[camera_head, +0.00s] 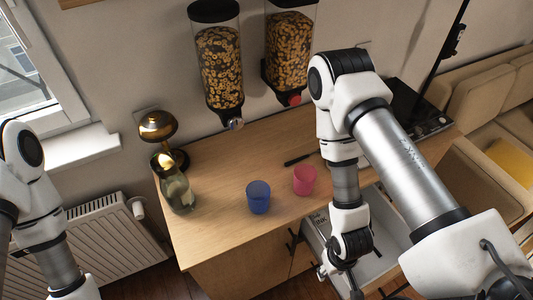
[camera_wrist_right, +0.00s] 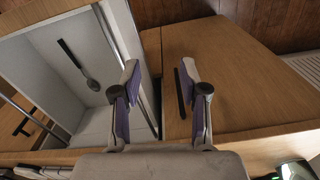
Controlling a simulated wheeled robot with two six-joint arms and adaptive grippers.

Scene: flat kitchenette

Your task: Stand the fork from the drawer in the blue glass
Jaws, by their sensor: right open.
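The blue glass (camera_head: 258,198) stands upright on the wooden counter, left of a pink glass. The drawer (camera_head: 383,262) below the counter is pulled open. In the right wrist view, one utensil with a dark handle and a silver head (camera_wrist_right: 78,65) lies in the white drawer (camera_wrist_right: 45,75); its head looks rounded, and I cannot make out tines. My right gripper (camera_head: 340,282) is low in front of the counter at the open drawer. In its wrist view, the right gripper (camera_wrist_right: 160,85) is open and empty, with the utensil to the left of its fingers. My left gripper is outside the picture.
The pink glass (camera_head: 304,180) stands close to the blue glass. A bottle (camera_head: 174,187) and a golden lamp (camera_head: 158,127) stand at the counter's left end. A dark thin object (camera_head: 297,159) lies behind the pink glass. Two cereal dispensers (camera_head: 220,70) hang above.

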